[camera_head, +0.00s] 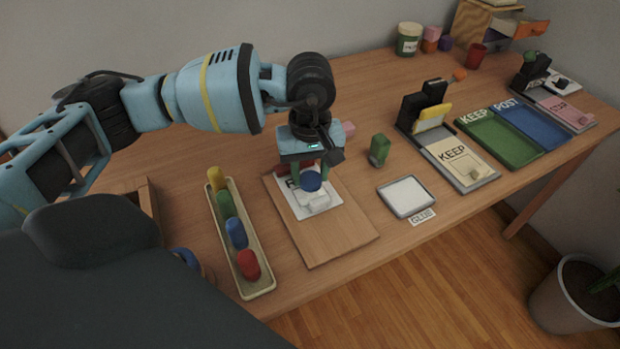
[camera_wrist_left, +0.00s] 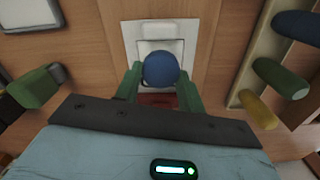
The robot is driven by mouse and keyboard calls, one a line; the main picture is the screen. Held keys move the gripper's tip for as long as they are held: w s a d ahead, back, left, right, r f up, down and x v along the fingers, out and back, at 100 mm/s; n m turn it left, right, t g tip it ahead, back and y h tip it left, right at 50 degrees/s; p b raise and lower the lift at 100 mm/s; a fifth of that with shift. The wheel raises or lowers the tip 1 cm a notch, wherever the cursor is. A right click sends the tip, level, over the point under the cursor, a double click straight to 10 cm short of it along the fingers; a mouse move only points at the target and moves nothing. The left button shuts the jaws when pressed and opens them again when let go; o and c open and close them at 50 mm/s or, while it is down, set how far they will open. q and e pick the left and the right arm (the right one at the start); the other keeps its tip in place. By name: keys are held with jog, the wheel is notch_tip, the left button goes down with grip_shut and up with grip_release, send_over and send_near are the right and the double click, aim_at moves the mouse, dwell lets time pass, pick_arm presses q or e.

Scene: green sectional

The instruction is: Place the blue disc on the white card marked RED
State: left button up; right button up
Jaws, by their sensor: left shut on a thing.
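My left gripper (camera_head: 311,174) points down over the wooden board (camera_head: 335,238). It is shut on the blue disc (camera_head: 311,183), which also shows between the green fingers in the left wrist view (camera_wrist_left: 160,68). The white card (camera_head: 291,204) lies on the board under the gripper; it also shows in the left wrist view (camera_wrist_left: 131,31). Only the start of its lettering, an R, can be read; the rest is hidden. The disc overlaps the card in both views; I cannot tell whether it touches it. A small white object (camera_head: 316,204) is on the card. My right gripper is not in view.
A narrow tray (camera_head: 262,268) with yellow, green, blue and red pieces stands left of the board. A green block (camera_head: 379,150) and a white-topped pad (camera_head: 406,195) with a GLUE label (camera_head: 423,217) are to the right. Green (camera_head: 497,140) and blue (camera_head: 531,126) trays lie farther right.

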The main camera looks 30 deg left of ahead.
aim_at(310, 176)
pick_arm(q)
jog(key=shift+f, duration=1.4)
jog(key=shift+f, duration=0.2)
jog(key=o, duration=0.9)
jog(key=shift+r, duration=0.1)
jog(key=shift+o, duration=0.2)
notch_tip(310, 176, up, 12)
jog(key=shift+r, duration=0.15)
